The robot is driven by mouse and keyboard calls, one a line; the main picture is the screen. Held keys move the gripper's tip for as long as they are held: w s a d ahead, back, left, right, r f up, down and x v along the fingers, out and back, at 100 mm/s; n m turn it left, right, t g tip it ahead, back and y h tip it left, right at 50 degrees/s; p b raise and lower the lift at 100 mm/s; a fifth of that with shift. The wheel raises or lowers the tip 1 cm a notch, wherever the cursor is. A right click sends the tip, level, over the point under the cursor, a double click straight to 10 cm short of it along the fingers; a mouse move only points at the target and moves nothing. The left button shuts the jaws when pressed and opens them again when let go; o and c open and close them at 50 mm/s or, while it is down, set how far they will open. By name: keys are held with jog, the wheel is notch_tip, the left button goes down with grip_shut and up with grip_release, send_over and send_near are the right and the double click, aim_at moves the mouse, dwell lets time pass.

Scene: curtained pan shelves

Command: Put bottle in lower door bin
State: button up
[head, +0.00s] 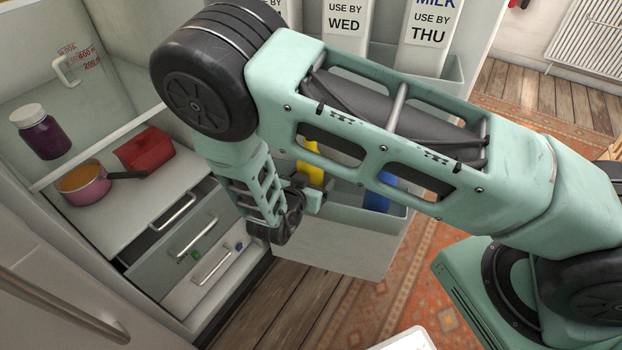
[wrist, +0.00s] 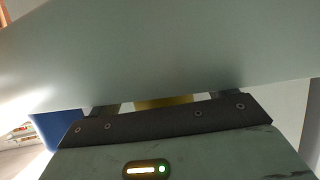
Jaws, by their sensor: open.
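A yellow bottle-like object (head: 310,172) stands in the lower door bin (head: 335,240) of the open fridge; most of it is hidden by my arm. My gripper (head: 308,194) is down at this bin, right by the yellow object. In the wrist view a strip of the yellow object (wrist: 165,102) shows between the two open fingers (wrist: 162,99). I cannot tell whether they touch it. A blue object (head: 380,190) stands in the same bin to the right; it also shows in the wrist view (wrist: 62,130).
An upper door bin (head: 450,80) holds cartons (head: 431,35) just above my arm. A purple jar (head: 42,135), a pan (head: 83,184) and a red box (head: 145,150) sit on the fridge shelves. Drawers (head: 195,235) are below. A pale panel fills the upper wrist view closely.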

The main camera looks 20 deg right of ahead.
jog(key=v, duration=1.7)
jog(key=shift+w+r, duration=0.1)
grip_shut()
dwell(1.1)
